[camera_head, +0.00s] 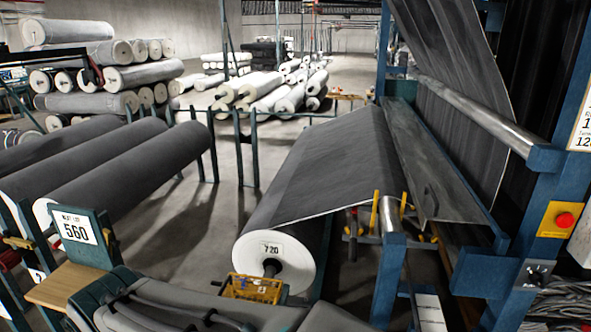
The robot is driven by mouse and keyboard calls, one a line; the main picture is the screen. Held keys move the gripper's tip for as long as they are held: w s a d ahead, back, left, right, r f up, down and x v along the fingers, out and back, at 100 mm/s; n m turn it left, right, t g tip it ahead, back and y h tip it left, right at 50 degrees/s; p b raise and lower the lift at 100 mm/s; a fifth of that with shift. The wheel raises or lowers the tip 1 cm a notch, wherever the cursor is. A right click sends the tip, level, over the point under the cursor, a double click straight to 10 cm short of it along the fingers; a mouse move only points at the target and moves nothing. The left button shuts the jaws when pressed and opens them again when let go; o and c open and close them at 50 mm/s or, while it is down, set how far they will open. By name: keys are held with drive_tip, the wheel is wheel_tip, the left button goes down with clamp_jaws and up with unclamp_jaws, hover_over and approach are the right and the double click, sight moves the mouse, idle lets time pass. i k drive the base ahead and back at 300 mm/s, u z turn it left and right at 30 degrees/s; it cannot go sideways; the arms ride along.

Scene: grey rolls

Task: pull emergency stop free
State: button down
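The emergency stop is a red round button (565,220) on a yellow plate (550,229). It sits on the blue upright post of the machine, at the right edge of the camera_head view. Nothing touches or covers it. Whether the button is pressed in or out is too small to tell. My gripper does not show in this view, so its distance from the button and its state cannot be seen.
A grey fabric roll marked 720 (275,260) feeds the blue-framed machine. A dark knob plate (533,274) sits below the button. Coiled cables (560,302) lie at lower right. Grey rolls (130,175) rest at left. Open floor (200,215) lies between.

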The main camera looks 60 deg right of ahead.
sight(566, 220)
drive_tip(key=z, duration=3.8)
